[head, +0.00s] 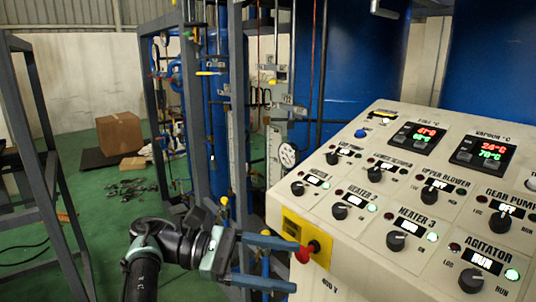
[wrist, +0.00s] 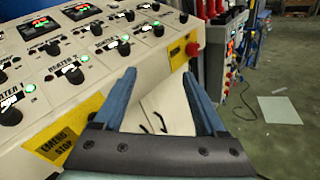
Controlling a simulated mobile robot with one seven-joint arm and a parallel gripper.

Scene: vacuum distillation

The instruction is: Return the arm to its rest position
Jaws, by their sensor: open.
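My gripper (head: 300,266) is at the lower middle of the head view, in front of the lower left corner of the control panel (head: 350,225). Its two blue fingers are spread apart, and nothing is between them. In the wrist view the open fingers (wrist: 158,77) point along the white cabinet below the sloped panel face. A red knob (head: 303,254) on a yellow plate (head: 318,236) appears right by the upper fingertip in the head view; I cannot tell if they touch. My dark arm (head: 145,265) reaches in from the bottom left.
The panel carries several black knobs and two lit displays (head: 483,152). Grey metal frames (head: 45,170) and blue piping stand to the left and behind. Open floor (wrist: 270,140) shows right in the wrist view.

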